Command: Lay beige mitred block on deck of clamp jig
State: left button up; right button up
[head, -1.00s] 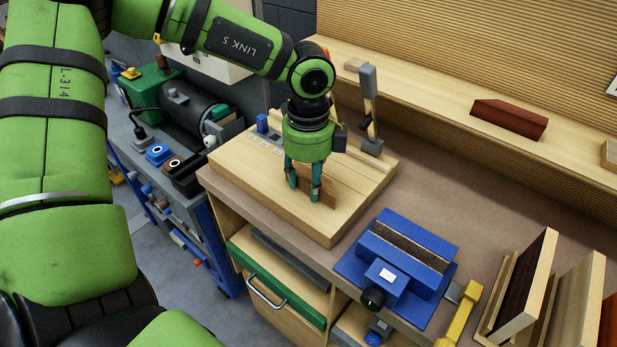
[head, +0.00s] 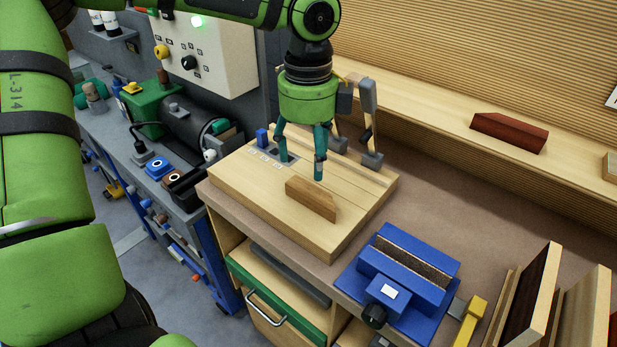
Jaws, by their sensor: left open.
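The beige mitred block (head: 311,199) lies on the wooden deck of the clamp jig (head: 262,205), near the middle of the deck, its slanted ends showing. My left gripper (head: 302,170) is open, its two teal fingers pointing down above and behind the block. The fingers hold nothing. One fingertip overlaps the block's far side in the picture; I cannot tell whether it touches. The jig's grey upright clamp (head: 369,110) stands at the deck's back edge, and part of a second clamp is hidden by the gripper. My right gripper is not in view.
A blue vise (head: 405,270) sits on the bench right of the jig. Upright boards (head: 530,300) stand at the lower right. A dark red mitred block (head: 508,132) lies on the back shelf. A cart (head: 180,205) with a black cylinder stands at left.

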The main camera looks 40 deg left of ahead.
pick_arm(q)
jog(key=shift+r, duration=1.4)
